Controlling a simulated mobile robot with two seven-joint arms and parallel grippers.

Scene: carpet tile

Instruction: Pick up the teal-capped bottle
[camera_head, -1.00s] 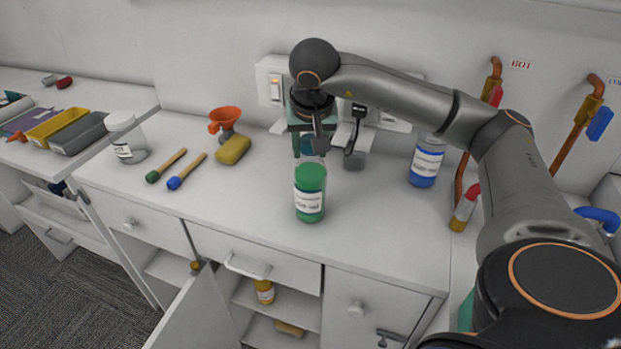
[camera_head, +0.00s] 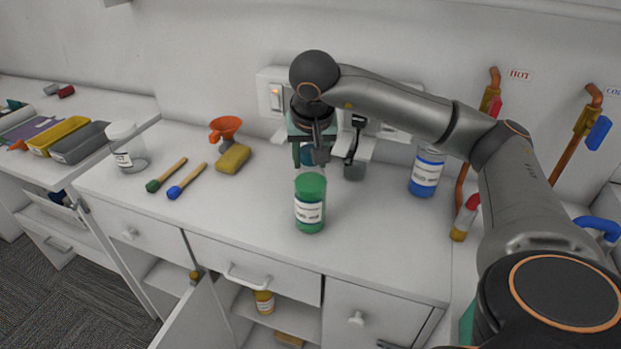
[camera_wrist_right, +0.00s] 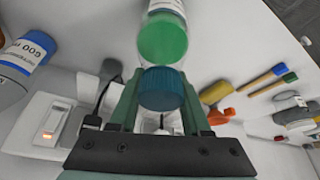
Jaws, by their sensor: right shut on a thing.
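The teal-capped bottle shows its teal cap (camera_head: 307,156) in the head view, mostly hidden by my right gripper (camera_head: 312,152) and the green bottle in front. In the right wrist view the ribbed teal cap (camera_wrist_right: 163,88) sits between the two fingers of my right gripper (camera_wrist_right: 160,100), which is shut on it. The bottle's body is largely hidden, and I cannot tell whether its base touches the counter. My left gripper is not in view.
A green-capped bottle (camera_head: 310,203) stands just in front of the held bottle. The front counter is clear.

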